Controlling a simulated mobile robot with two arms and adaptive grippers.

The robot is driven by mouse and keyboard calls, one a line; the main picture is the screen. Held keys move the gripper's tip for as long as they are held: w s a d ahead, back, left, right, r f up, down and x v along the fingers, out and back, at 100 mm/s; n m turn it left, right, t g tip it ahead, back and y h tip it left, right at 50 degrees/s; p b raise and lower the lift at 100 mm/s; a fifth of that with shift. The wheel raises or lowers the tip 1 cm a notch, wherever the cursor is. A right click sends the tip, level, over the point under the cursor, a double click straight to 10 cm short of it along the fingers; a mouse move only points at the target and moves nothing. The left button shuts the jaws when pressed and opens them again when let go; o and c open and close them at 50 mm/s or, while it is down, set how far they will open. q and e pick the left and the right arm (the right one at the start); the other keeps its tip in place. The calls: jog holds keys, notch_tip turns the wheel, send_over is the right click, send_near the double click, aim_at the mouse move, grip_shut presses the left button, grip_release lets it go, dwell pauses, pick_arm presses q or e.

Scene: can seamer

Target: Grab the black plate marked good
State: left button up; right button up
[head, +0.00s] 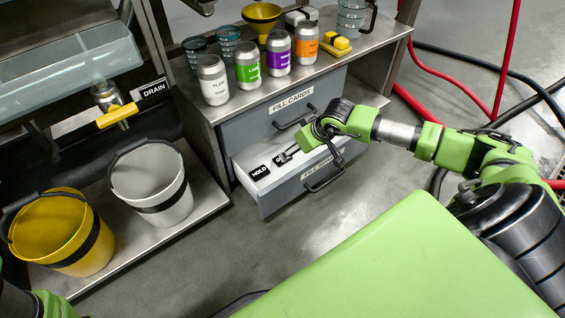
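In the head view, an open drawer (244,164) under the counter holds a black plate marked HOLD (260,172). My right gripper (285,156) reaches into this drawer from the right, just right of the HOLD plate. Dark shapes at its fingertips are too small to tell apart from the fingers. I cannot read a plate marked good; the gripper and arm cover part of the drawer. Whether the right gripper is open or shut does not show. Only a piece of my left arm shows at the bottom left; its gripper is out of view.
Several labelled cans, such as the purple one (278,55), stand on the counter. A white bucket (152,187) and a yellow bucket (64,233) stand left. Red and black hoses cross the floor at right.

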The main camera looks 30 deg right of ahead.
jog(key=b+x, duration=0.3)
jog(key=x, duration=0.3)
jog(key=shift+w+f, duration=0.1)
jog(key=shift+f, duration=0.1)
jog(key=b+x, duration=0.5)
jog(key=shift+w+a, duration=0.15)
jog(key=shift+w, duration=0.05)
jog(key=shift+c, duration=0.3)
jog(key=c, duration=0.9)
